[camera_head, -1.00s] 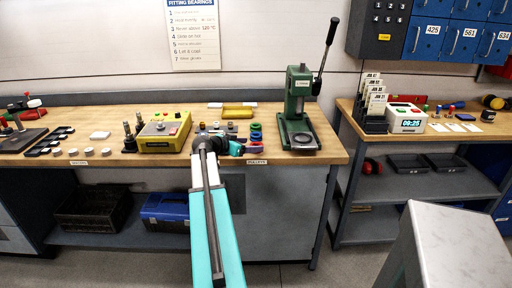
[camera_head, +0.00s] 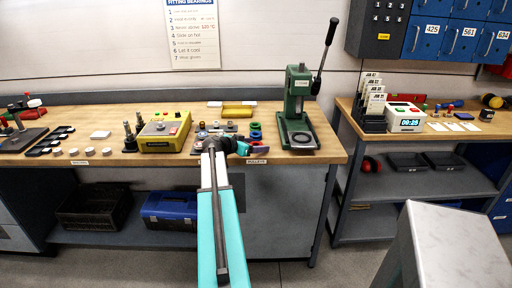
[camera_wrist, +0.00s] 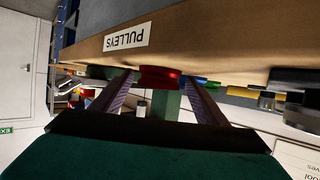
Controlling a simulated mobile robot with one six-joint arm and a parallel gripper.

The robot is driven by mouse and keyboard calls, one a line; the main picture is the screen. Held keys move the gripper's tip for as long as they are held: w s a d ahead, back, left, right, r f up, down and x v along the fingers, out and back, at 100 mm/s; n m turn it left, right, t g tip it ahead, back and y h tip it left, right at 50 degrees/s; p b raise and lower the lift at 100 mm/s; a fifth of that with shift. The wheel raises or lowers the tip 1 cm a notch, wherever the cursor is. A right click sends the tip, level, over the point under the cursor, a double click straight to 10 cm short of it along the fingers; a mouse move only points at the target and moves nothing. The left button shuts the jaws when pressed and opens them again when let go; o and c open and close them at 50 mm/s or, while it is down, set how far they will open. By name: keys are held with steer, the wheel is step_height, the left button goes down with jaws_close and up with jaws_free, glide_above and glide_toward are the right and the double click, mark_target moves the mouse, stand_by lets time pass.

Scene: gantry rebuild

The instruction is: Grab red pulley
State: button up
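The red pulley (camera_wrist: 160,77) lies on the bench top, close to the edge with the PULLEYS label (camera_wrist: 128,37); the wrist view shows it upside down. My gripper (camera_wrist: 159,80) is open, with one finger to each side of the red pulley in the picture. I cannot tell how much depth is left between the fingertips and the pulley. In the head view my gripper (camera_head: 258,149) is over the bench's front edge and largely covers the red pulley. A green pulley (camera_head: 256,135) and a blue pulley (camera_head: 255,126) lie just behind.
A green arbor press (camera_head: 298,105) stands right of the pulleys. A second bench with a clock box (camera_head: 405,118) is further right, past a gap.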

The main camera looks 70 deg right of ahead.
steer(key=c, duration=1.2)
steer(key=shift+r, duration=0.15)
steer(key=shift+r+b, duration=0.65)
steer(key=shift+r, duration=1)
steer(key=w+a+b, duration=0.1)
steer(key=w+a, duration=0.1)
steer(key=a, duration=0.5)
steer(key=w+a+r+b, duration=0.1)
steer(key=w+a+b, duration=0.1)
steer(key=a, duration=0.6)
steer(key=shift+w+r, duration=0.25)
steer(key=shift+w, duration=0.3)
steer(key=shift+a, duration=0.1)
